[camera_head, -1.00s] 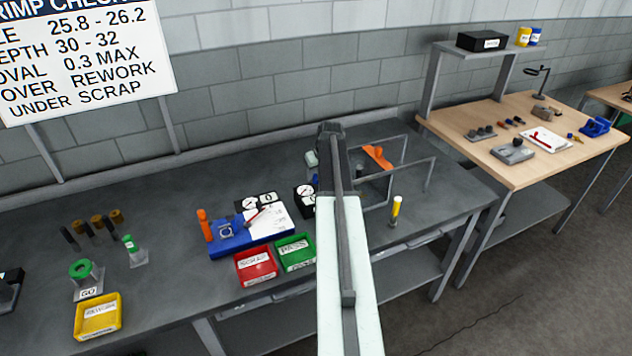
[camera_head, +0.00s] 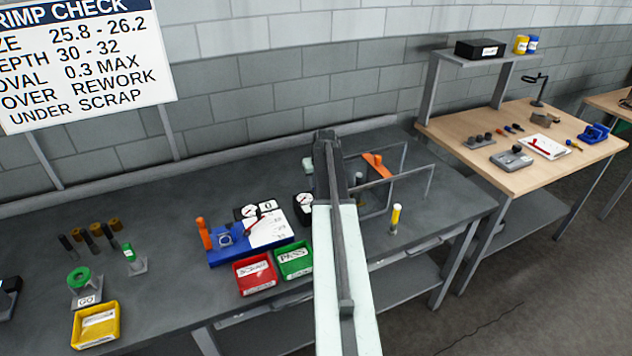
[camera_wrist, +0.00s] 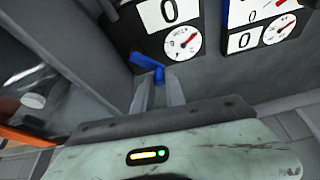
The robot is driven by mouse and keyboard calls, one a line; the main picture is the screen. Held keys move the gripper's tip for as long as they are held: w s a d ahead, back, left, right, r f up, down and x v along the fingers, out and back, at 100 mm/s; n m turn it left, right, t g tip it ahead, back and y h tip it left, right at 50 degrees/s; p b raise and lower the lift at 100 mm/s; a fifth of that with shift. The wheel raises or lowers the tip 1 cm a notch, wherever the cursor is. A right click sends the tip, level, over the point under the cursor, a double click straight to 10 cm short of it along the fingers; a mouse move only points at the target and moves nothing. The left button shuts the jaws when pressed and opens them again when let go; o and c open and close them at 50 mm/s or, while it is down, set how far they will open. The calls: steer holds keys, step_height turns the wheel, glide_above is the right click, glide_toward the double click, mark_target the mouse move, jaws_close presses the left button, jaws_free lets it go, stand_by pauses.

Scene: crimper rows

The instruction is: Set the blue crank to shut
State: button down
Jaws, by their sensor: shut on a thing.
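The blue crank (camera_wrist: 147,62) shows in the wrist view, just below a black box with a dial and a 0 plate. My gripper (camera_wrist: 159,84) is shut on the blue crank, its two grey fingers at the crank's lower right end. In the head view my arm hides the crank and the fingertips. The crank's mark for shut cannot be made out.
Dial boxes (camera_head: 303,204) stand left of my arm. An orange lever (camera_head: 375,165) and a grey tube frame (camera_head: 405,170) stand to its right. Red (camera_head: 255,274) and green (camera_head: 295,260) bins sit near the bench's front edge. A yellow-topped post (camera_head: 395,215) stands at right.

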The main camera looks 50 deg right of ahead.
steer(key=m, duration=0.2)
steer(key=d+m+h, duration=0.1)
steer(key=m, duration=0.1)
steer(key=shift+w+d+g+h, duration=0.2)
steer(key=shift+g+h, duration=0.1)
steer(key=shift+g, duration=0.1)
steer(key=shift+s+d+m+g+h, duration=0.15)
steer(key=shift+d+m+g, duration=0.15)
steer(key=shift+m, duration=0.65)
steer(key=shift+w+d+m+g+h, duration=0.1)
steer(key=shift+d+m+g+h, duration=0.15)
steer(key=shift+m, duration=0.7)
steer(key=shift+s, duration=0.1)
steer(key=c, duration=1.4)
jaws_free()
